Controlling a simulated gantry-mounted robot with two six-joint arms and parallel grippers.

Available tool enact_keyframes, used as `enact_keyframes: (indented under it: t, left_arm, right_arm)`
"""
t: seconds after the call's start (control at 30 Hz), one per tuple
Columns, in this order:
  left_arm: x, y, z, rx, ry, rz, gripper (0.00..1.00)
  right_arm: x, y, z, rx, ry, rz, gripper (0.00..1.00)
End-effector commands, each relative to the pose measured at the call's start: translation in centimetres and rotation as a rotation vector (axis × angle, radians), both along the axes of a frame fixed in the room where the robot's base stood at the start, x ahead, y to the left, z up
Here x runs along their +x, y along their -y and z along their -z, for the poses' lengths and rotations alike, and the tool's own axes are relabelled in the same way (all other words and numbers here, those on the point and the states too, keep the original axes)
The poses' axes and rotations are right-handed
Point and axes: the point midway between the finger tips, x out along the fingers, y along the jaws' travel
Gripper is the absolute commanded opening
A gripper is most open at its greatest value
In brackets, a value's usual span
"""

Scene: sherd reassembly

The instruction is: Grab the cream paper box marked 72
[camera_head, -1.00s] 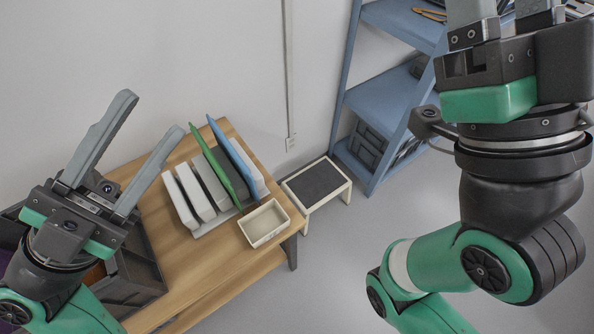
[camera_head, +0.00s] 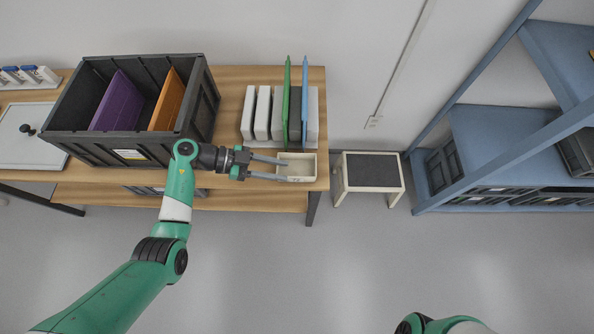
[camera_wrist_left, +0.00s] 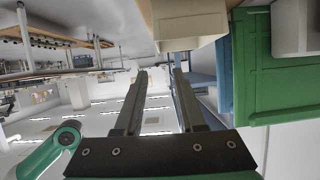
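The cream box (camera_head: 310,168) sits at the front right corner of the wooden table, open at the top. A small dark mark shows on its front, too small to read. In the left wrist view the cream box (camera_wrist_left: 190,20) is at the top, beyond the fingertips and off to one side, not between them. My left gripper (camera_head: 283,169) is open, its two fingers pointing right with the tips over or beside the box's left end; I cannot tell whether they touch. It also shows in the left wrist view (camera_wrist_left: 160,75), empty. My right gripper is out of view.
Behind the box stands a rack of white, green (camera_head: 286,100) and blue (camera_head: 304,95) upright boards. A dark crate (camera_head: 205,105) with purple and orange dividers is left of it. A step stool (camera_head: 370,171) and blue shelving (camera_head: 490,130) stand right.

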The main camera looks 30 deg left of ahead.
Motion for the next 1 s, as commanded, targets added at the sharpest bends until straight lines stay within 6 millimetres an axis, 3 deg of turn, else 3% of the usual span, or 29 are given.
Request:
enact_keyframes:
  t: [0.03, 0.1, 0.37, 0.7, 0.97, 1.0]
  left_arm:
    - [0.0, 0.0, 1.7, -0.001, -0.002, 0.0, 0.39]
    - [0.1, 0.2, 2.4, 0.0, 0.0, 0.001, 0.39]
    - [0.7, 1.3, 2.3, 0.001, 0.001, 0.002, 0.39]
    - [3.1, 5.8, 4.6, 0.001, 0.003, 0.003, 0.39]
    - [3.3, 6.2, 4.4, 0.0, 0.002, 0.001, 0.39]
    - [3.3, 6.2, 4.4, 0.0, 0.002, 0.001, 0.33]
  right_arm:
    - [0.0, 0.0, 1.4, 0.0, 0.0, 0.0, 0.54]
    - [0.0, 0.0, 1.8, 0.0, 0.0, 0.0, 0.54]
    - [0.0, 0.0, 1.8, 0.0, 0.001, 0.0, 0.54]
    - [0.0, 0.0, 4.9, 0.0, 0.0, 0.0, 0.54]
    - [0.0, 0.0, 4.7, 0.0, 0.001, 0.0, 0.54]
    - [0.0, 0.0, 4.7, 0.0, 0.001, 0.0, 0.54]
